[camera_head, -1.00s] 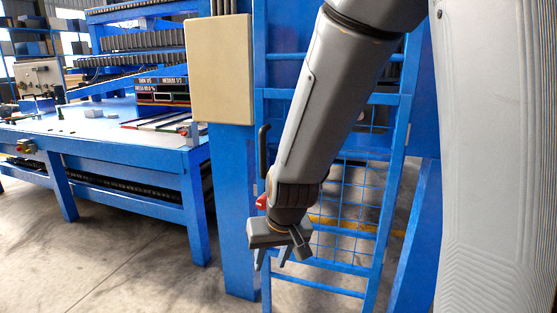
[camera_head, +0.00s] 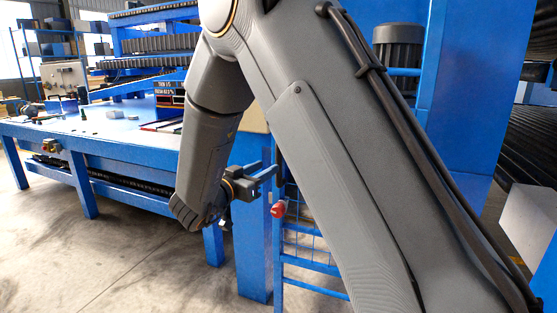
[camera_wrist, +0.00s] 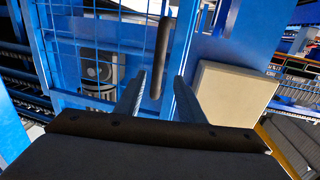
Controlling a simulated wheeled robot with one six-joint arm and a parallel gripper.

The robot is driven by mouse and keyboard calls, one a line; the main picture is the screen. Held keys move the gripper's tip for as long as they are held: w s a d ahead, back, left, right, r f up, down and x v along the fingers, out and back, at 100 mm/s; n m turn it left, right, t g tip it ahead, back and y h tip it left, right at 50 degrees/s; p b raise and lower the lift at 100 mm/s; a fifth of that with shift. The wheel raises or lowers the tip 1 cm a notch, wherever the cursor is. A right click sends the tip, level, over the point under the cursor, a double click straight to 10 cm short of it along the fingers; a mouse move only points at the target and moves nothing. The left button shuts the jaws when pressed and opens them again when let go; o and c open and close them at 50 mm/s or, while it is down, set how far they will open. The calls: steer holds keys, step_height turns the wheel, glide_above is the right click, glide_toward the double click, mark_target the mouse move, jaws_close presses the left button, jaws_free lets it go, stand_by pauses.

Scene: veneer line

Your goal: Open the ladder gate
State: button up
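The blue mesh ladder gate (camera_head: 305,245) stands upright, largely hidden behind my arm in the head view. It fills the left and middle of the wrist view (camera_wrist: 64,48). A black vertical bar handle (camera_wrist: 162,50) shows on the gate's edge in the wrist view. A red knob (camera_head: 279,209) sits low on the gate's edge in the head view. My gripper (camera_head: 272,172) points right toward that edge. In the wrist view my gripper (camera_wrist: 160,84) is open, with the handle lined up between its two fingers; I cannot tell how deep it lies between them.
A beige box (camera_wrist: 235,95) is close to the right of the fingers in the wrist view. A blue worktable (camera_head: 110,140) stands at left. A grey motor (camera_head: 398,50) is behind my arm. Concrete floor in front of the table is clear.

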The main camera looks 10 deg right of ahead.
mark_target(277, 162)
steer(key=p+x, duration=0.2)
steer(key=x, duration=0.5)
steer(key=shift+d+r, duration=0.1)
steer(key=shift+d, duration=0.35)
steer(key=shift+c, duration=0.2)
jaws_close()
